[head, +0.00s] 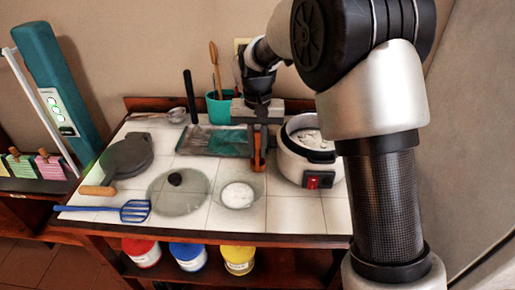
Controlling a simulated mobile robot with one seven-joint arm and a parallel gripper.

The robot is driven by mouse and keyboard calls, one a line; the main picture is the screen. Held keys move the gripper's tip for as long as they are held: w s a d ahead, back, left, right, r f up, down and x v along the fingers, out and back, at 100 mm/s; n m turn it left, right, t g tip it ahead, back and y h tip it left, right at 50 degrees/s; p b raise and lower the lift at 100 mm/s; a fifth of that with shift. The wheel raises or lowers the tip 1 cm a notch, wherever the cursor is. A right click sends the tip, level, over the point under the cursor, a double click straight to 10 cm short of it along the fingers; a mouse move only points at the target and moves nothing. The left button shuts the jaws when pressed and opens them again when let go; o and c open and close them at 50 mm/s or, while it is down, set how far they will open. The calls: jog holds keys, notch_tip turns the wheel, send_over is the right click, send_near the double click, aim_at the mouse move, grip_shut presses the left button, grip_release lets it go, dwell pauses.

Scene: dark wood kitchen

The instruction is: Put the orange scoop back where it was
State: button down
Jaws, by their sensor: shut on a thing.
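The orange scoop (258,160) hangs upright below my gripper (258,126), which is shut on it near the middle of the counter. Only a narrow orange part shows; its top is hidden by the fingers. The scoop is just left of a white rice cooker (291,163), which is open and has white contents. A teal tray (232,148) lies behind and left of the scoop. I cannot tell whether the scoop touches the counter.
A glass lid (188,202) and a small dish with white contents (238,195) lie in front. A blue slotted spatula (134,211) and a grey pan (128,155) are at left. A teal utensil cup (221,107) stands behind. The counter's front right is clear.

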jog(key=c, duration=1.7)
grip_release()
jog(key=shift+f, duration=0.1)
